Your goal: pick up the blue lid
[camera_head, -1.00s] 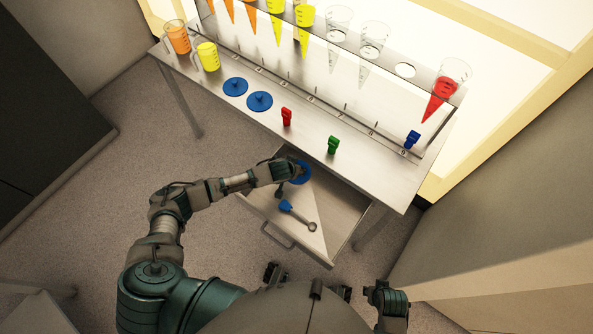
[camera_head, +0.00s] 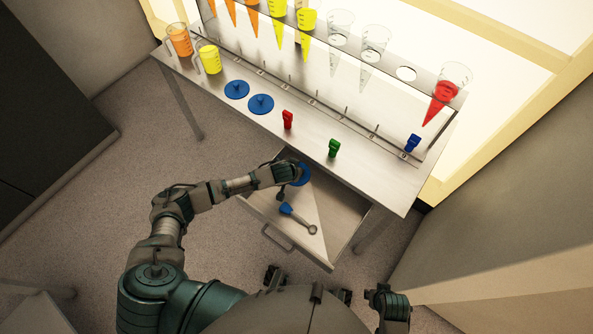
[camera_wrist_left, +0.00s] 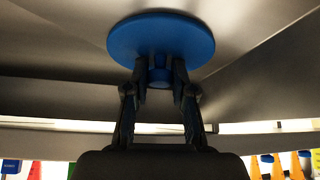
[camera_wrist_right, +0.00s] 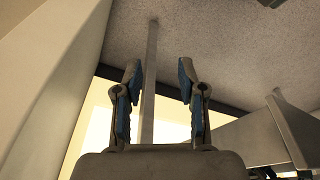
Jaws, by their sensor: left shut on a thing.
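A round blue lid (camera_head: 304,174) is in the open drawer, at its back left corner. My left gripper (camera_head: 294,179) reaches into the drawer and covers part of this lid. In the left wrist view, my left gripper (camera_wrist_left: 160,76) is shut on the knob of the blue lid (camera_wrist_left: 161,36), its disc facing away from the fingers. Whether the lid touches the drawer floor is unclear. Two more blue lids, one to the left (camera_head: 237,89) and one to the right (camera_head: 261,103), lie on the table. My right gripper (camera_wrist_right: 159,76) is open and empty, away from the table.
The pulled-out drawer (camera_head: 345,215) also holds a blue-headed tool (camera_head: 298,217). The table (camera_head: 375,184) bears red (camera_head: 288,119), green (camera_head: 334,148) and blue (camera_head: 412,143) clips, two jugs of juice and a rack of cones behind. The drawer's right side is clear.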

